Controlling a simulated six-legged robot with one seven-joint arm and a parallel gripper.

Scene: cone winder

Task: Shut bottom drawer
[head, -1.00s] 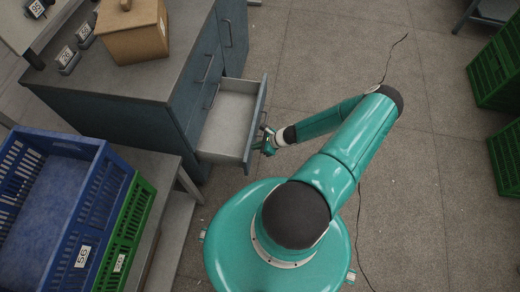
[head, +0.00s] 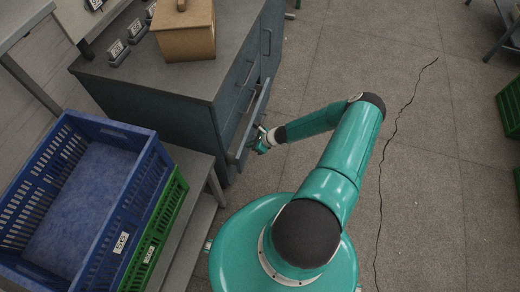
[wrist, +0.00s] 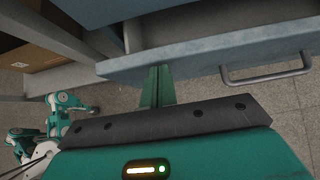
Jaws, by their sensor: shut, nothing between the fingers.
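The bottom drawer (head: 241,148) of the blue-grey cabinet (head: 205,125) stands out only a little, with a narrow gap behind its front in the head view. In the wrist view its front panel (wrist: 215,55) crosses the picture, with a bar handle (wrist: 266,76) on the right. My gripper (head: 261,143) is at the outer side of the drawer front, near its close end. In the wrist view my gripper's green fingers (wrist: 157,86) are together, empty, and against or very near the front, left of the handle. The exact contact is hard to see.
A blue crate (head: 145,190) and a green crate (head: 172,212) stand on a low bench at the left. A brown box (head: 187,42) sits on the cabinet top. Green crates (head: 510,108) are at the right edge. The cracked floor (head: 420,170) to the right is clear.

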